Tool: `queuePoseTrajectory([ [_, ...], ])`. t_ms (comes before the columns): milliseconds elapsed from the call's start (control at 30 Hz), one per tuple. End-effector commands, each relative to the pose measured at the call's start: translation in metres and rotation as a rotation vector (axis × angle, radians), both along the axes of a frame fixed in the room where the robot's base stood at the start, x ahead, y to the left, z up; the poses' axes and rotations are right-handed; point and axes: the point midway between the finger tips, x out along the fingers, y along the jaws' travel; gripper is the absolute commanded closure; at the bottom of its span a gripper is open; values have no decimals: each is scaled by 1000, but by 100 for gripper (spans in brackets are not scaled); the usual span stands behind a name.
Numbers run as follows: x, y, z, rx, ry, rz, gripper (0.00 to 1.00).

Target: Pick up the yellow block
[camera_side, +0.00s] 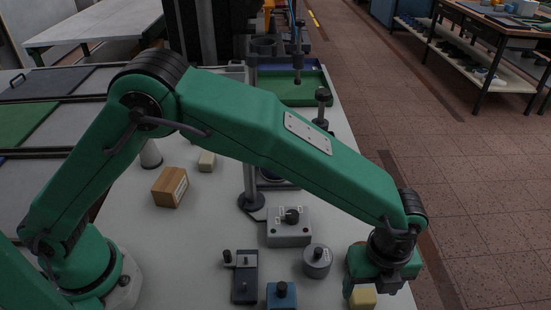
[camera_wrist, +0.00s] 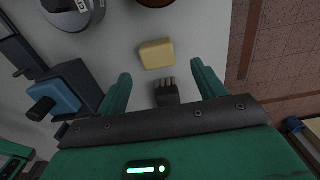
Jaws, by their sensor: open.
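The yellow block (camera_side: 363,299) is at the lower right of the side view, on the pale table just below my gripper (camera_side: 366,287). In the wrist view the yellow block (camera_wrist: 157,54) lies just beyond the fingertips of my gripper (camera_wrist: 161,70), roughly centred between them. The two green fingers are apart with no block between them. In the side view the gripper body is close above the block, and I cannot tell the exact height gap.
A small dark brush-like thing (camera_wrist: 167,93) shows between the fingers. A blue block-like device (camera_side: 281,295), a round grey weight (camera_side: 317,261) and a grey box with a knob (camera_side: 289,227) stand to the left. The table's right edge (camera_wrist: 232,55) is close.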

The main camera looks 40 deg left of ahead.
Motion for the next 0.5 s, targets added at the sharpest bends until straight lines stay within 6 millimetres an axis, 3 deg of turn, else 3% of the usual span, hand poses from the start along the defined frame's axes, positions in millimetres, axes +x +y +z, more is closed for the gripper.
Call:
queuePoseTrajectory([
  [167, 0, 1, -6, 1, 1, 0, 31],
  [500, -1, 2, -43, 1, 1, 0, 31],
])
